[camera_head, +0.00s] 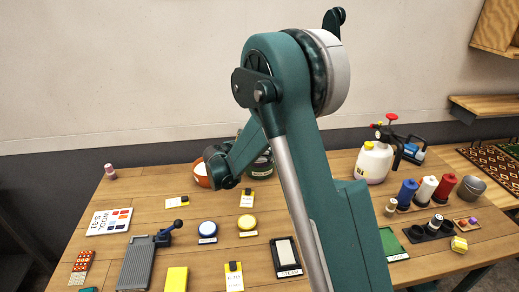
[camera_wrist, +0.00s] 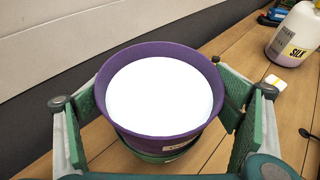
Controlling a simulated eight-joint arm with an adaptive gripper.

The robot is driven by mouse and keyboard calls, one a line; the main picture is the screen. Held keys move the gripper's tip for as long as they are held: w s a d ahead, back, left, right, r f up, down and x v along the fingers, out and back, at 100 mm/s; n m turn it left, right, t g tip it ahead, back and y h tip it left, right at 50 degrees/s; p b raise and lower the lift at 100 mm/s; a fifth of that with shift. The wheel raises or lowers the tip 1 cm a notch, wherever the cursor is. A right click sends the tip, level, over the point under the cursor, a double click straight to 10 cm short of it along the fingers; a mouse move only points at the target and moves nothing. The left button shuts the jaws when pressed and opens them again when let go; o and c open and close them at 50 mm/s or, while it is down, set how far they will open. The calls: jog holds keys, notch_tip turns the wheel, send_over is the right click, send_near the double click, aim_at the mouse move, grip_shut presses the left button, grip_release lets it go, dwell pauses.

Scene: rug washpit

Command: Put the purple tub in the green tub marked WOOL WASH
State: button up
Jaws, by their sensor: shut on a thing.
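The purple tub (camera_wrist: 118,118), with a flat white fill inside, is upright between the two green finger pads of my gripper (camera_wrist: 158,98) in the wrist view. My gripper is shut on it. A green tub (camera_wrist: 135,153) shows directly beneath it; I cannot tell whether the purple tub is inside it or just above. In the head view, my arm hides most of this spot. A dark green vessel with a pale label (camera_head: 262,170) shows beside the arm. I cannot read WOOL WASH on it. The purple tub cannot be made out there.
An orange bowl (camera_head: 201,182) stands close left of my wrist. A white jug (camera_head: 374,162), marked SILK in the wrist view (camera_wrist: 294,35), and thread spools (camera_head: 427,189) stand to the right. Round pads, cards and a grey board (camera_head: 138,262) lie in front. The wall is behind.

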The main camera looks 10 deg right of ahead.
jog(key=o, duration=1.3)
jog(key=shift+r, duration=0.15)
jog(key=shift+r+p, duration=0.6)
jog(key=shift+r, duration=0.05)
jog(key=p+v, duration=0.1)
jog(key=v, duration=1.1)
jog(key=shift+f, duration=0.1)
